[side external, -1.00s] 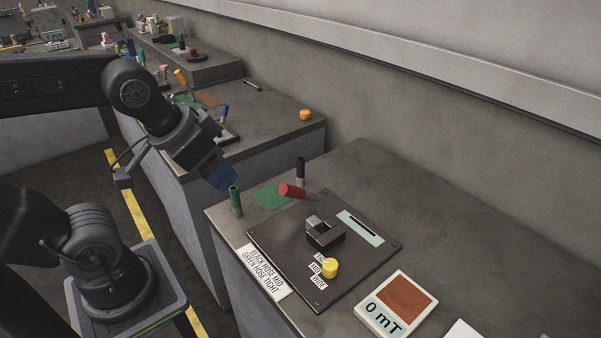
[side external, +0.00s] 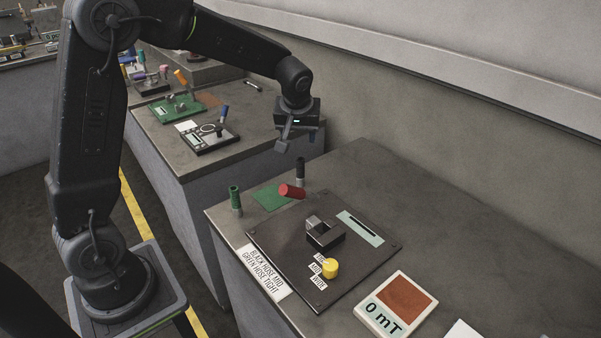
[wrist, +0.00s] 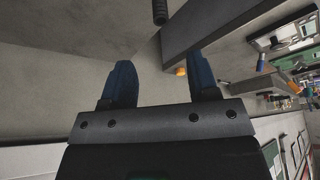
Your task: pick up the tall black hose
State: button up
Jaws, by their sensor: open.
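The tall black hose (side external: 300,171) stands upright at the back left of the near bench, just behind a red-ended piece. In the wrist view, a dark ribbed cylinder that looks like the black hose (wrist: 160,11) shows at the top edge, ahead of the fingers. My gripper (side external: 309,137) hangs above the hose in the side view, apart from it. In the wrist view my gripper (wrist: 162,76) has its two blue fingers spread with nothing between them.
A green hose (side external: 235,198) stands at the bench's left corner. The red-ended piece (side external: 291,191) lies beside a green mat (side external: 268,198). A dark fixture plate (side external: 290,265) with a clamp and yellow knob (side external: 330,267) lies in front. A meter (side external: 397,303) reads 0 mT.

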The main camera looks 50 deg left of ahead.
aim_at(301, 159)
jog(key=x, duration=1.3)
jog(key=shift+a+f, duration=0.15)
jog(key=shift+f, duration=0.05)
grip_shut()
